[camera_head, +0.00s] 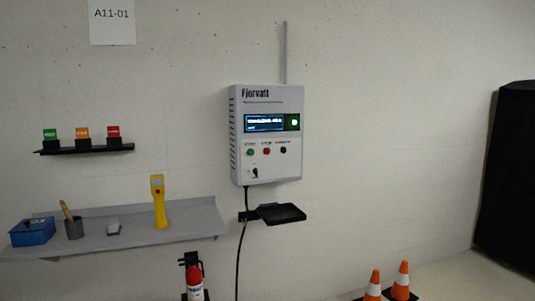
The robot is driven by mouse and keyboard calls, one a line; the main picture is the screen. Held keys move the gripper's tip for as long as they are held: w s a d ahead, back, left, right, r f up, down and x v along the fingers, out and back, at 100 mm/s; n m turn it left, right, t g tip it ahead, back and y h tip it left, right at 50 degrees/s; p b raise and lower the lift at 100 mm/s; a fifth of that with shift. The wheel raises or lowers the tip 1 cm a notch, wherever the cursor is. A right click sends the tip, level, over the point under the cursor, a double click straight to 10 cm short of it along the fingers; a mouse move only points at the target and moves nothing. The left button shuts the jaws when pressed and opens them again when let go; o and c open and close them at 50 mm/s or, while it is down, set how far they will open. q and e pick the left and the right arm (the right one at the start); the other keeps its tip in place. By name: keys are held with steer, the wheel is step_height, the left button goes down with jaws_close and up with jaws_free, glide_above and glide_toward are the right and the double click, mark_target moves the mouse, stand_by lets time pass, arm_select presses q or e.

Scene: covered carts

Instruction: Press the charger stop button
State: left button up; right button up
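The charger (270,175) is a white box on the wall, labelled "Fjorvatt", with a dark display (264,123) and a green light beside it. A dark switch (255,172) sits lower down. Neither of my grippers is in view.
A small black tray (282,213) juts out under the charger. A grey shelf (185,222) at left holds a yellow device (158,200) and a blue box (32,232). A fire extinguisher (195,281), orange cones (401,281) and a dark covered object (508,180) stand lower and right.

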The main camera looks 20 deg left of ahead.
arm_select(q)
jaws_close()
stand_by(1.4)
